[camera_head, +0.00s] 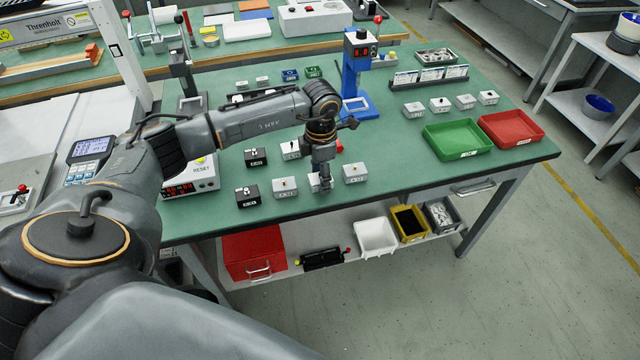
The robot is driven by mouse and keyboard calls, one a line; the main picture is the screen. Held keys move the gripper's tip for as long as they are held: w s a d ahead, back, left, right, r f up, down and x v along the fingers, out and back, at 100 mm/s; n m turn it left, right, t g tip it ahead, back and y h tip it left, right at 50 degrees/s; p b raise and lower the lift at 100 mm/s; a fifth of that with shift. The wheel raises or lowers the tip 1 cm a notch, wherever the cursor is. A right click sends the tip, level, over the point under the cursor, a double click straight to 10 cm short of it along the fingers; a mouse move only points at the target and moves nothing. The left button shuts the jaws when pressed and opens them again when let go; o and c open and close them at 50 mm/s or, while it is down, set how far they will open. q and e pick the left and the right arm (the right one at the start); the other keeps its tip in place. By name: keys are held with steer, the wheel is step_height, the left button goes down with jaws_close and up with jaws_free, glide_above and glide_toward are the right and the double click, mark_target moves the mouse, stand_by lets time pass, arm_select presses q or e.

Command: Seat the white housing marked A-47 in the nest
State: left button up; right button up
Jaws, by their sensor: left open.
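Several small white housings stand on the green bench; their marks are too small to read, so I cannot tell which is A-47. One white housing (285,187) is left of my left gripper (324,183), another (355,173) is right of it. My left gripper is open and points down over or beside a further white housing (313,183), which it partly hides; I cannot tell whether they touch. A blue stand (353,70) with a red-lit head has a framed base (360,107) behind the gripper; a nest there is not clear. My right gripper is not in view.
Two dark housings (247,197) (255,157) stand left of the gripper. A green tray (456,140) and a red tray (512,128) lie at the right. A counter box marked RESET (203,172) is at the left. Bench (400,165) is bare before the green tray.

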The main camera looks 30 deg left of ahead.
arm_select(q)
jaws_close()
steer(key=shift+r+p, duration=2.35)
steer(key=shift+r, duration=1.2)
